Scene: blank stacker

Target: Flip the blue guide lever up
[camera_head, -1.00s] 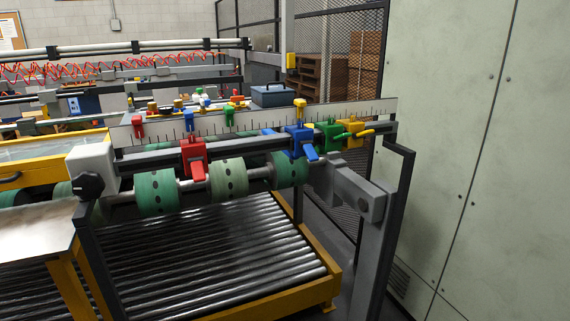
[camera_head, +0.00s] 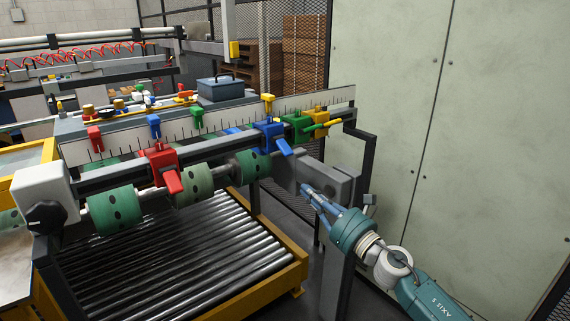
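The blue guide (camera_head: 267,132) is clamped on the dark rail, between the red guide and the green one. Its blue lever (camera_head: 285,147) hangs down at a slant toward the front right. My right gripper (camera_head: 306,190) is in the lower right of the head view, below and to the right of the blue lever and clear of it. It is seen small and nearly edge-on, so I cannot tell whether its fingers are open or shut. It appears empty. My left gripper is not in view.
The red guide (camera_head: 162,160) has its lever hanging down. The green guide (camera_head: 299,127) and yellow guide (camera_head: 317,116) sit close together right of the blue one. A grey bracket (camera_head: 330,180) stands near my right gripper. Rollers (camera_head: 190,255) lie below.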

